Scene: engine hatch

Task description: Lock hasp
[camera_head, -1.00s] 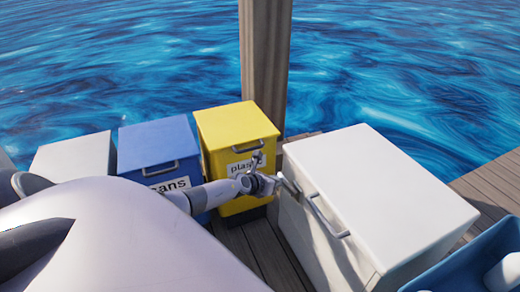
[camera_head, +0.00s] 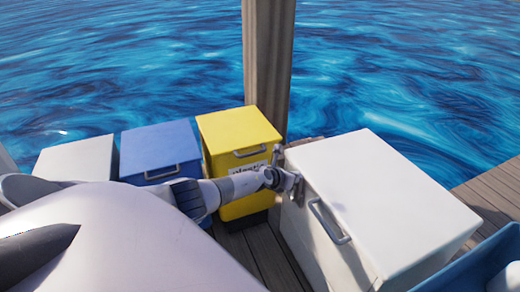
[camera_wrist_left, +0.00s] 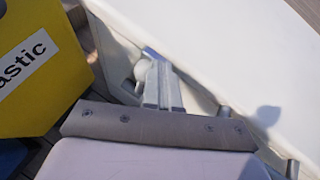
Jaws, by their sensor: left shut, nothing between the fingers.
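The large white box (camera_head: 400,195) has its lid down. Its hasp sits on the side wall near the left corner; in the head view my gripper and arm mostly cover that spot. My left gripper (camera_head: 289,180) is at that wall, close against the hasp. In the left wrist view, the shut, empty gripper fingers (camera_wrist_left: 161,86) point at the white box, beside a small rounded metal part (camera_wrist_left: 143,71) that looks like part of the hasp. Whether they touch it I cannot tell. My right gripper is not in view.
A handle (camera_head: 329,222) stands out from the white box's side. A yellow bin (camera_head: 236,130), a blue bin (camera_head: 158,145) and a pale bin (camera_head: 76,158) stand to the left. A post (camera_head: 267,60) rises behind. A blue tub (camera_head: 470,268) is at bottom right.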

